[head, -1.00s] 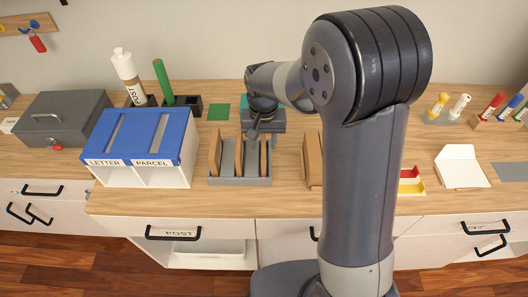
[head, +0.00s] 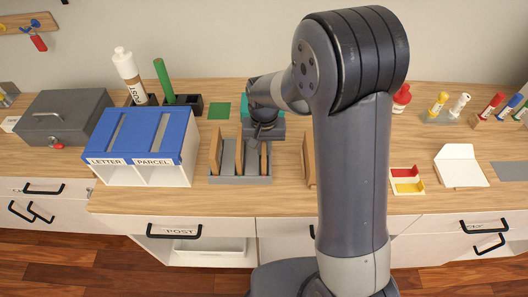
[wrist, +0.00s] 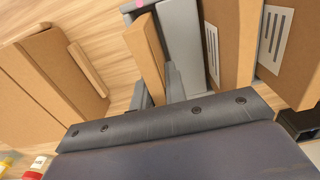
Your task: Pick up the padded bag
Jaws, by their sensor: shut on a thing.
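The padded bag, a thin tan upright piece (head: 264,162), stands in the right slot of the grey rack (head: 240,181) on the wooden counter. It also shows in the wrist view (wrist: 144,46). My gripper (head: 264,140) reaches down onto its top from above. In the wrist view my gripper (wrist: 158,91) has a finger on each side of the bag and is shut on it. The bag's lower part is hidden by the rack.
Another brown piece (head: 216,152) stands in the rack's left slot. A brown package (head: 308,160) stands just right of the rack, partly behind my arm. A blue-topped letter and parcel sorter (head: 140,135) is close on the left. A green pad (head: 219,111) lies behind.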

